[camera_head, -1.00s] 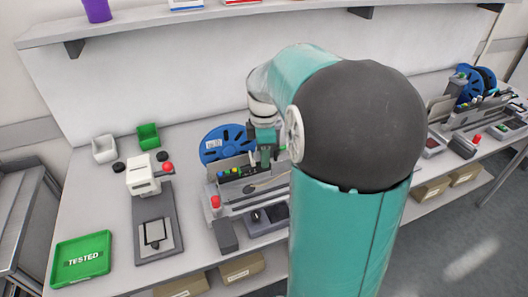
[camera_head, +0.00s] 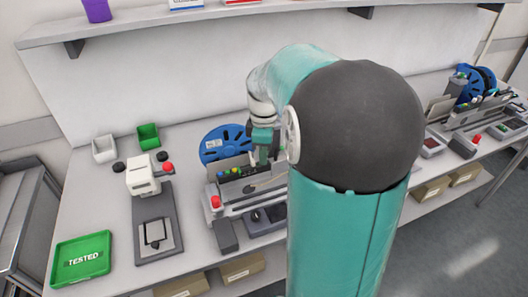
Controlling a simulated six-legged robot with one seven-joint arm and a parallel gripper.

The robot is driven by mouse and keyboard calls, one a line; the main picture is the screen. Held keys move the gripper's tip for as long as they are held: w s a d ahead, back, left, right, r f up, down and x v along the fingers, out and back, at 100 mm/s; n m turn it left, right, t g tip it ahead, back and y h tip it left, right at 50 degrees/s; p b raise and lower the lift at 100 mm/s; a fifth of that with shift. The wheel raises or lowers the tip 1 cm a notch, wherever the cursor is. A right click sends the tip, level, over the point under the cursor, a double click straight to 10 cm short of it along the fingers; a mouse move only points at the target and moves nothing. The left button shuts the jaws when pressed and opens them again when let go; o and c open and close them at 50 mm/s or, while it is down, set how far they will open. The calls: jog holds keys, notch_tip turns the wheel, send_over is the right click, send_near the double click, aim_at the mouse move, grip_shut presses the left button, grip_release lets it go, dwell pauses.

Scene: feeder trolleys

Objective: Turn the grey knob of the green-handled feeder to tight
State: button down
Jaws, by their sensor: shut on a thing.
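My gripper (camera_head: 265,155) is at the feeder (camera_head: 240,190) in the middle of the bench, pointing down at its back right part. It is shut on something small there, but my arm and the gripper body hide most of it. I cannot make out the grey knob or a green handle clearly. Small coloured parts, green, yellow and blue, show in a row along the feeder's top, left of my gripper. A blue reel (camera_head: 226,145) stands behind the feeder.
A red-knobbed press (camera_head: 150,205) and a green TESTED tray (camera_head: 82,260) are on the left. Small white (camera_head: 105,148) and green (camera_head: 148,136) bins stand behind. A second feeder with a blue reel (camera_head: 470,83) is at the right. My arm hides the bench between.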

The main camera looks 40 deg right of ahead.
jog(key=m, duration=0.7)
jog(key=shift+a, duration=0.1)
jog(key=m, duration=0.6)
jog(key=shift+m, duration=0.3)
jog(key=m, duration=1.3)
jog(key=shift+m, duration=0.4)
jog(key=c, duration=1.3)
grip_release()
